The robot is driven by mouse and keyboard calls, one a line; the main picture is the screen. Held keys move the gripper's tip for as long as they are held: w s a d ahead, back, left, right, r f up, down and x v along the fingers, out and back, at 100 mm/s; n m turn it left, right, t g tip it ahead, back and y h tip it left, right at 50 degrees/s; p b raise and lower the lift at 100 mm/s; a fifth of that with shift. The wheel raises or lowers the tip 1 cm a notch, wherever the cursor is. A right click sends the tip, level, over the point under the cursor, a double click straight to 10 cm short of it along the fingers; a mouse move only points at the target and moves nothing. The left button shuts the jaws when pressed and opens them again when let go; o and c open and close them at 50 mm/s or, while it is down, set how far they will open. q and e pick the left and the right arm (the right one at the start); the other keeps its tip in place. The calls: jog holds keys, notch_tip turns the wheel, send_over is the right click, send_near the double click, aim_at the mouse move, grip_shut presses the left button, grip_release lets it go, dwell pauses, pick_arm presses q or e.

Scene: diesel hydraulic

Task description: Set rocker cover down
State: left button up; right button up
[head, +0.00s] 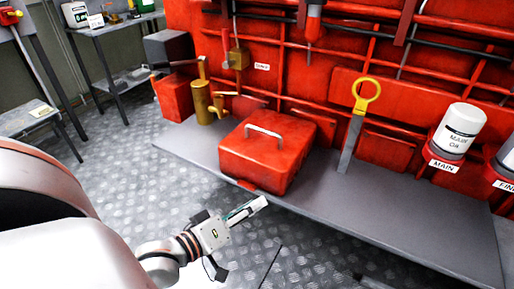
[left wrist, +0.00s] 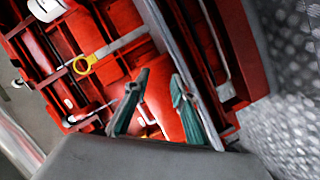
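The rocker cover, a red box-like lid with a pale metal handle on top (head: 265,160), sits on the grey ledge (head: 400,222) close to its front edge. My left gripper (head: 260,203) is just in front of and below the ledge edge in the head view, apart from the cover. In the left wrist view my left gripper (left wrist: 157,85) has its two green-lined fingers spread with nothing held. The red cover (left wrist: 160,98) shows beyond and between them, its pale handle partly hidden by a finger. My right gripper is not in view.
A brass pot (head: 202,103) stands left of the cover. A yellow-ringed dipstick (head: 366,95) and a white oil container (head: 459,130) are to the right. Red engine panels and pipes rise behind. The ledge's right front part is bare. A metal side table (head: 115,80) stands at the back left.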

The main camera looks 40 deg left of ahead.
pick_arm(q)
jog(key=s+d+f+m+g+h, duration=0.1)
jog(key=s+d+f+m+g, duration=0.1)
jog(key=s+d+f+m, duration=0.3)
jog(key=s+d+f+m+g+h, duration=0.2)
jog(key=s+d+f+m, duration=0.2)
jog(key=s+d+m, duration=0.5)
jog(key=shift+d+f, duration=0.4)
jog(key=shift+d, duration=0.35)
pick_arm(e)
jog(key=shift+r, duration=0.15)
